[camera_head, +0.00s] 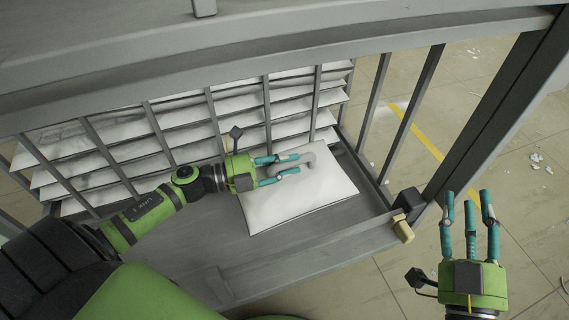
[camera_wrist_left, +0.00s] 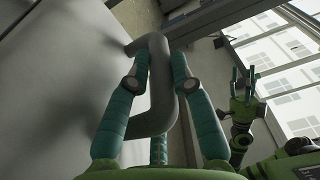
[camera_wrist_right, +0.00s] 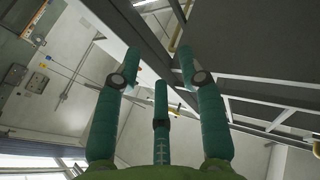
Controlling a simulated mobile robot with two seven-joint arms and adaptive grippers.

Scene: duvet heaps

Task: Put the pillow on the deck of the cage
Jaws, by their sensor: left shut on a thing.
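The pillow (camera_head: 305,200) is a white, flat, slab-like piece with a grey bent handle (camera_head: 304,163) on its upper face. It shows over the grey deck (camera_head: 180,255) of the cage, towards its right end; I cannot tell whether it touches the deck or hangs just above. My left gripper (camera_head: 290,166) is shut on the handle. In the left wrist view the handle (camera_wrist_left: 160,85) runs between the fingers, and the pillow's pale face (camera_wrist_left: 60,80) fills the left side. My right gripper (camera_head: 468,205) is open and empty, outside the cage at the right.
A thick grey top rail (camera_head: 300,60) and upright bars (camera_head: 425,90) frame the cage. White layered slats (camera_head: 130,130) stand behind the bars. A dark corner post (camera_head: 500,110) rises between the deck and my right gripper. Tiled floor (camera_head: 520,190) lies open at the right.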

